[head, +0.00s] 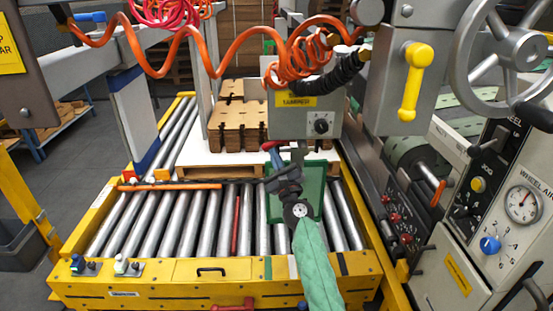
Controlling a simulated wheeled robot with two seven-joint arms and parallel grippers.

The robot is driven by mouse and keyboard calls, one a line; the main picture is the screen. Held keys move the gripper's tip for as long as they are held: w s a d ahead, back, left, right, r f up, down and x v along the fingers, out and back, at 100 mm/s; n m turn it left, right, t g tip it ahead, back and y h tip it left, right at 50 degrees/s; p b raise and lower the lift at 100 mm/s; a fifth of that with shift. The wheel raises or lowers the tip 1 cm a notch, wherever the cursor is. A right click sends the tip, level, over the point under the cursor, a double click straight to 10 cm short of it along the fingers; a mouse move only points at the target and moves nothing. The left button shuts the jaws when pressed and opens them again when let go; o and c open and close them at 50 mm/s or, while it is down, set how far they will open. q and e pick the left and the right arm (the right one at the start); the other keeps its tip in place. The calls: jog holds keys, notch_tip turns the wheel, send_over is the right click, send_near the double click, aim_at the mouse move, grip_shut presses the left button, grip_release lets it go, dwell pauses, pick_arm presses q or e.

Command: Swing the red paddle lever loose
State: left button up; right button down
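My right arm, in a green sleeve, comes up from the bottom centre over the rollers. Its dark gripper (277,163) reaches up to just below the grey control box (301,120). A small red piece (282,143) shows at the box's lower left edge, beside the gripper's tip; it may be the red paddle lever, but it is too small and partly covered to be sure. A blue part shows by the fingers. I cannot tell whether the fingers touch the red piece or are open or shut. My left gripper is not in view.
A yellow-framed roller conveyor (163,272) fills the middle, with a red bar (236,225) between rollers and an orange bar (170,187) across them. Stacked brown blanks (237,128) stand behind. An orange coiled hose (185,55) hangs above. A control panel with handwheel stands at right.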

jog(key=shift+a+r, duration=0.2)
jog(key=shift+a+r+p, duration=0.25)
jog(key=shift+a+p, duration=0.05)
jog(key=shift+a, duration=0.1)
jog(key=shift+a+r, duration=0.1)
dwell(0.5)
